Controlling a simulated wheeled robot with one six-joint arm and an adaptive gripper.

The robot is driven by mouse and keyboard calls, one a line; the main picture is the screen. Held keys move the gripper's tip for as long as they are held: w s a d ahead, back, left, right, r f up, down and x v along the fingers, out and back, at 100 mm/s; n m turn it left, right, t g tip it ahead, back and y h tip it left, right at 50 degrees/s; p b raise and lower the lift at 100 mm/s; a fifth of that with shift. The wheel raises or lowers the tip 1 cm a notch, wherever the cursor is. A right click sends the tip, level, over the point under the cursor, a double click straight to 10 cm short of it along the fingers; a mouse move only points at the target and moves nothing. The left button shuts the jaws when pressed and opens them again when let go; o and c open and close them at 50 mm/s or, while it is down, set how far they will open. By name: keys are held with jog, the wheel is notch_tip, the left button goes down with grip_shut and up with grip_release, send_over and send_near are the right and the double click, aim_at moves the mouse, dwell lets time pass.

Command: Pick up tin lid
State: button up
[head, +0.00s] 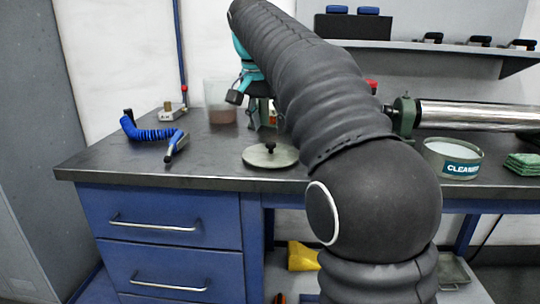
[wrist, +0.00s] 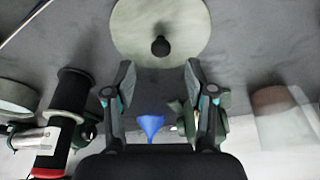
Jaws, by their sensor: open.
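The tin lid (head: 270,154) is a flat, pale grey-green disc with a black knob, lying on the dark workbench near its front edge. In the wrist view the lid (wrist: 178,34) is at the top centre, with its knob facing me. My gripper (wrist: 159,72) is open and empty. Its two fingers point toward the lid and stand apart on either side of the knob's line, short of the knob in the picture. In the head view part of my gripper (head: 240,92) shows above the bench at the back, and my dark arm hides the rest.
A clear container (head: 221,102) with brownish contents stands behind the lid. A coiled blue hose (head: 150,131) lies to its left. To the right are a cleaner tin (head: 453,158), green cloths (head: 522,163) and a metal roller (head: 470,115). A shelf (head: 420,45) hangs above. The bench's front left is clear.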

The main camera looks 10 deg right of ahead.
aim_at(271, 143)
jog(key=shift+x, duration=2.7)
grip_shut()
